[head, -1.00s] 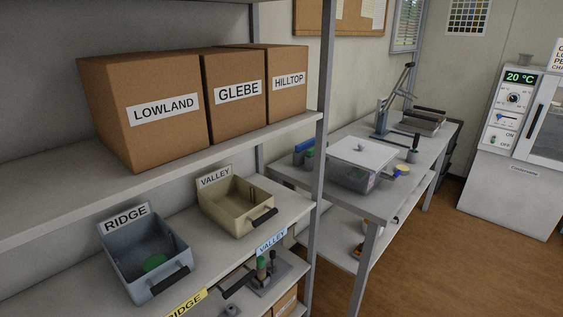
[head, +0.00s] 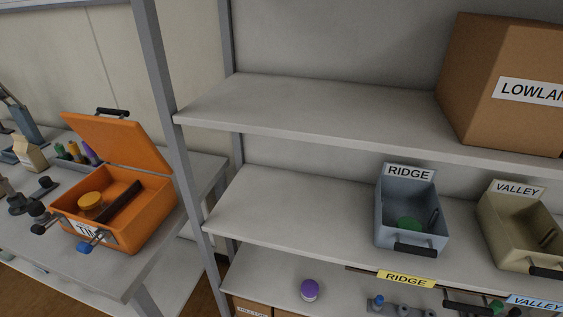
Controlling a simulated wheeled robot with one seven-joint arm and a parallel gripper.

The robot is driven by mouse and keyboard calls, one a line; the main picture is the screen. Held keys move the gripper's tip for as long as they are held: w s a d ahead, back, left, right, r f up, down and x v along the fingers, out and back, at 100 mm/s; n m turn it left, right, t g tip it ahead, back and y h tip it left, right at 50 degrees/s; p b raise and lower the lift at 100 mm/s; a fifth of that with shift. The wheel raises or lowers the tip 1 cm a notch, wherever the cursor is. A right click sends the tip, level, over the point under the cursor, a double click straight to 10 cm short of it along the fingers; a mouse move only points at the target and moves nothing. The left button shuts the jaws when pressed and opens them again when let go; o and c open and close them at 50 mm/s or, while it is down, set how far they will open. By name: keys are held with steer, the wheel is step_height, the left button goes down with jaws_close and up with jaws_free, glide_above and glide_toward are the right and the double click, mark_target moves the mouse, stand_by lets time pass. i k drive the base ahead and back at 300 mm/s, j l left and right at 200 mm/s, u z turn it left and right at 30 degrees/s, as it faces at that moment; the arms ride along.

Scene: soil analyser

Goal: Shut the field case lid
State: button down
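The orange field case (head: 143,229) stands on the grey bench at the left of the head view. Its lid (head: 118,142) is open, tilted up and back, with a dark handle on its top edge. Inside the case lie a yellow-lidded round container (head: 90,203) and a dark bar-shaped item (head: 121,202). The case front has a partly readable white label and latches, one of them with a blue end. My gripper is not in view.
A shelf post (head: 163,85) stands just right of the case. The shelves hold a grey RIDGE bin (head: 398,240), a VALLEY bin (head: 510,238), a LOWLAND box (head: 500,128) and a purple-capped item (head: 309,290). Small bottles (head: 75,153) and dark tools (head: 38,212) crowd the bench beside the case.

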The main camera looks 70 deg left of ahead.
mark_target(120, 141)
steer(key=u, duration=2.6)
